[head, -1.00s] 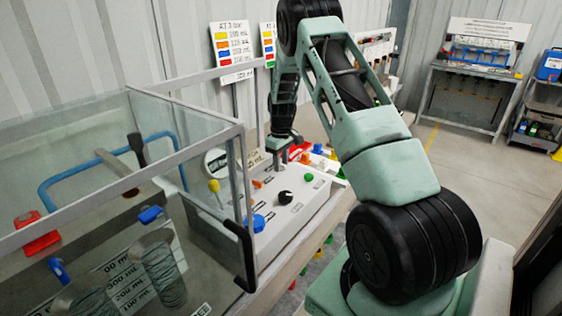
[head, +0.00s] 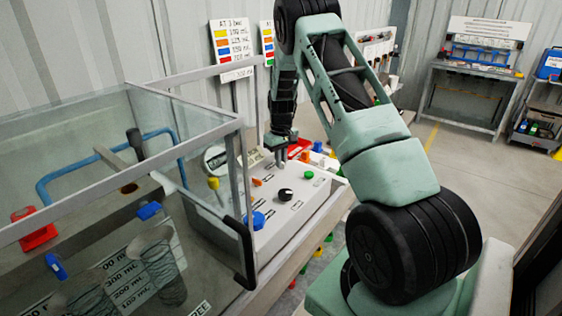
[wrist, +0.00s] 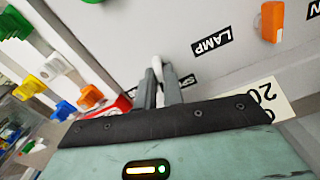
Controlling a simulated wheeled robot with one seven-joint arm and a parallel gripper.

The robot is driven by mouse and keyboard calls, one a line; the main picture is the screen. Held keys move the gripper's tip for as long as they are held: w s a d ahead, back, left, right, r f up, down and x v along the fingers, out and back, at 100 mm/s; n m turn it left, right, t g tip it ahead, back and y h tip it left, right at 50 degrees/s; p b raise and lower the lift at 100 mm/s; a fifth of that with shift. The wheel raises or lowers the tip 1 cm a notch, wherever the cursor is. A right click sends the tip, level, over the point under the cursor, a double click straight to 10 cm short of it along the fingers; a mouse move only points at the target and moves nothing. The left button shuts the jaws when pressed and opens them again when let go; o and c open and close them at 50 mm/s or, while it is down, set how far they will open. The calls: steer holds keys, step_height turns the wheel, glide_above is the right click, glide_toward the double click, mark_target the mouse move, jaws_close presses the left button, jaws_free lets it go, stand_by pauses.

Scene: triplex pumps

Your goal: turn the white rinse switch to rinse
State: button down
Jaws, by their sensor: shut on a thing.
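The white switch (wrist: 157,64) shows its tip between the two fingers of my gripper (wrist: 163,82) in the wrist view. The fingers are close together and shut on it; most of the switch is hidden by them. A label beside the fingers is partly covered and I cannot read it whole. In the head view my gripper (head: 281,161) points down at the back of the white control panel (head: 290,228). The switch itself cannot be made out there.
An orange switch (wrist: 272,21) and a LAMP label (wrist: 211,41) are close by on the panel. A black knob (head: 285,196), a green button (head: 308,175) and a blue knob (head: 258,221) sit nearer. A glass-walled tank (head: 120,190) stands left.

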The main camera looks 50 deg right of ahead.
steer(key=m, duration=0.4)
steer(key=shift+m+b, duration=0.3)
steer(key=m, duration=0.4)
steer(key=shift+m, duration=0.3)
steer(key=c, duration=1.5)
jaws_free()
steer(key=shift+r, duration=0.1)
step_height(320, 180, up, 17)
steer(key=b, duration=0.3)
steer(key=shift+r, duration=0.15)
